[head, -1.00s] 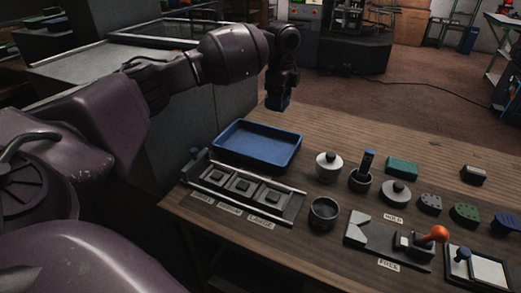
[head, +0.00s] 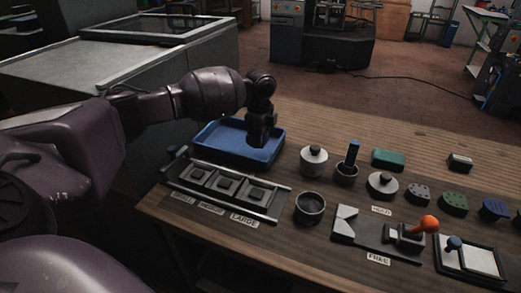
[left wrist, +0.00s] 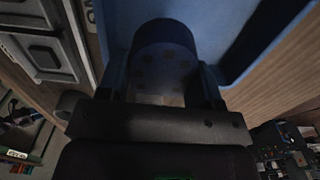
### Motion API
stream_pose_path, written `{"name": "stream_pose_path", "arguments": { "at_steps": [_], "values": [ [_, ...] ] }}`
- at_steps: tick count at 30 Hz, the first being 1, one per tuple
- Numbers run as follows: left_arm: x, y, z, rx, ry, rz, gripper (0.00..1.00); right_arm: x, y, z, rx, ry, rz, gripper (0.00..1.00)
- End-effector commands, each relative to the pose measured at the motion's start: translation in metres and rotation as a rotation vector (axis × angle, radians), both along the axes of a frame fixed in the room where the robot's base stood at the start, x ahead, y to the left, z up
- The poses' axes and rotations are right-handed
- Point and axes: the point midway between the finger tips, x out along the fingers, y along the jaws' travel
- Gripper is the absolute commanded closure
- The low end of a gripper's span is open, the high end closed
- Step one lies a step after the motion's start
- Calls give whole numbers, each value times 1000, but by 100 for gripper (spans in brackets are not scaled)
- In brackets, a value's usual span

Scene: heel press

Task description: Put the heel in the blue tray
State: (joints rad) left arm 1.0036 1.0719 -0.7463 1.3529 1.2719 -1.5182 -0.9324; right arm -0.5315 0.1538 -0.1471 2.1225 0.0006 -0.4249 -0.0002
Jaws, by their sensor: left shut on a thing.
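The blue tray (head: 212,140) lies on the table left of centre, and part of it shows in the left wrist view (left wrist: 215,22). My left gripper (head: 262,138) is over the tray's right part. In the left wrist view its fingers (left wrist: 165,85) are shut on the heel (left wrist: 162,48), a dark blue piece with a rounded end and several small holes. The heel is over the tray there; I cannot tell whether it touches the tray floor. In the head view the heel is hard to make out against the gripper. My right gripper is not in view.
A sizing rack (head: 226,184) with three dark blocks stands in front of the tray. A lidded pot (head: 313,160), an open dark cup (head: 310,207) and an orange-knobbed lever (head: 429,224) are to the right.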

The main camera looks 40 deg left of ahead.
Motion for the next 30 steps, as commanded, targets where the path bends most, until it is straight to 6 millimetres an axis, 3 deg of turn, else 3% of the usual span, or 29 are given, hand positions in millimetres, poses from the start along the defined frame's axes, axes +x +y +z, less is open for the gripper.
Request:
{"name": "stream_pose_path", "arguments": {
  "at_steps": [9, 23, 24, 28, 30],
  "values": [
    [-1, 0, -51, 0, 7, -1, 66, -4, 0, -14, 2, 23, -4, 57],
    [0, 0, -56, 0, 2, 0, 66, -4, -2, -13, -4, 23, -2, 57],
    [0, 0, -56, 0, 2, 0, 36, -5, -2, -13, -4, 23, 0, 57],
    [0, 0, -55, 0, 1, 0, 16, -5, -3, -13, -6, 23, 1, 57],
    [0, 0, -55, 0, 1, 0, 15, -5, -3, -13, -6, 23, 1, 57]
  ]
}}
